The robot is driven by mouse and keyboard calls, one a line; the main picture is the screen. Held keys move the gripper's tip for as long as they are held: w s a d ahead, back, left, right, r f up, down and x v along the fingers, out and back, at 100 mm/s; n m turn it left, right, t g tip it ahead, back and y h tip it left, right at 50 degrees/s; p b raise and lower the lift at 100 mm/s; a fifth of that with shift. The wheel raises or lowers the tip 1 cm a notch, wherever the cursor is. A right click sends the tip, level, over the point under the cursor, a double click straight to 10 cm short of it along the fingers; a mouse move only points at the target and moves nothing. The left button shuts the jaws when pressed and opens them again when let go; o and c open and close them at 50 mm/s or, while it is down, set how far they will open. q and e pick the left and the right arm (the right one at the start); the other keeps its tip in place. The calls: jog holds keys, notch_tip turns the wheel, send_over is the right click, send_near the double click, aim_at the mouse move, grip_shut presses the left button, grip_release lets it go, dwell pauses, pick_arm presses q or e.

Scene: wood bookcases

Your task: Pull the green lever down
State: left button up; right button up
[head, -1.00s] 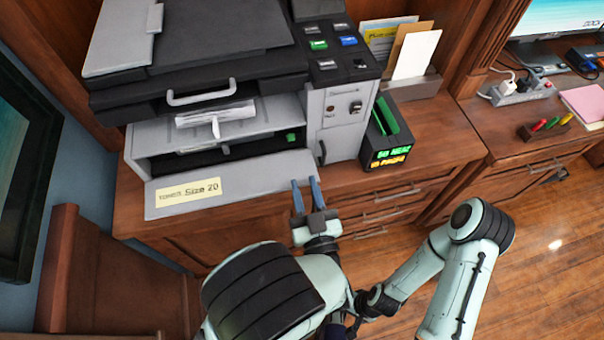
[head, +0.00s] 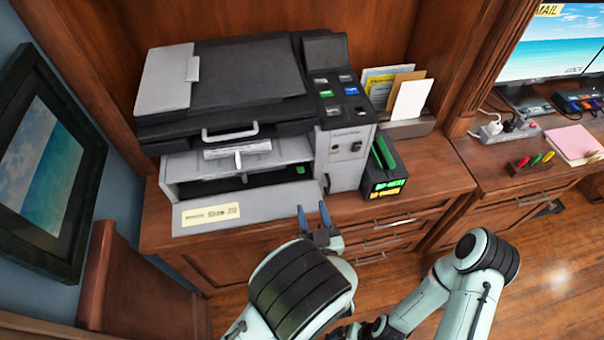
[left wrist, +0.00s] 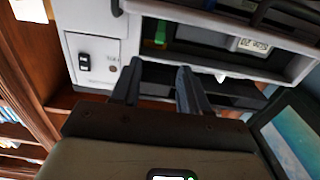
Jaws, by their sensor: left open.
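The green lever (head: 301,170) is a small green piece inside the opened front of the grey and black printer (head: 250,110), at the right end of the dark slot. In the left wrist view the green lever (left wrist: 161,33) shows just beyond and above the fingertips. My left gripper (head: 313,211) is open and empty, in front of the printer by the right end of its lowered front flap (head: 290,203). In the left wrist view my left gripper (left wrist: 158,68) points toward the slot, apart from the lever. My right gripper is out of view; only the arm shows.
A black box with a green piece (head: 384,165) stands right of the printer, with envelopes (head: 408,98) behind it. A framed picture (head: 45,165) hangs at left. A desk with a monitor (head: 560,45) is at right. Wooden floor shows at lower right.

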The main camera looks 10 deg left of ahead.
aim_at(300, 170)
pick_arm(q)
jog(key=p+x, duration=0.2)
jog(key=x, duration=1)
jog(key=shift+s, duration=0.1)
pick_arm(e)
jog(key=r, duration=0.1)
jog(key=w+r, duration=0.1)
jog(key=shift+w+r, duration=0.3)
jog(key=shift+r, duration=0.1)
pick_arm(q)
grip_shut()
jog(key=shift+f, duration=0.1)
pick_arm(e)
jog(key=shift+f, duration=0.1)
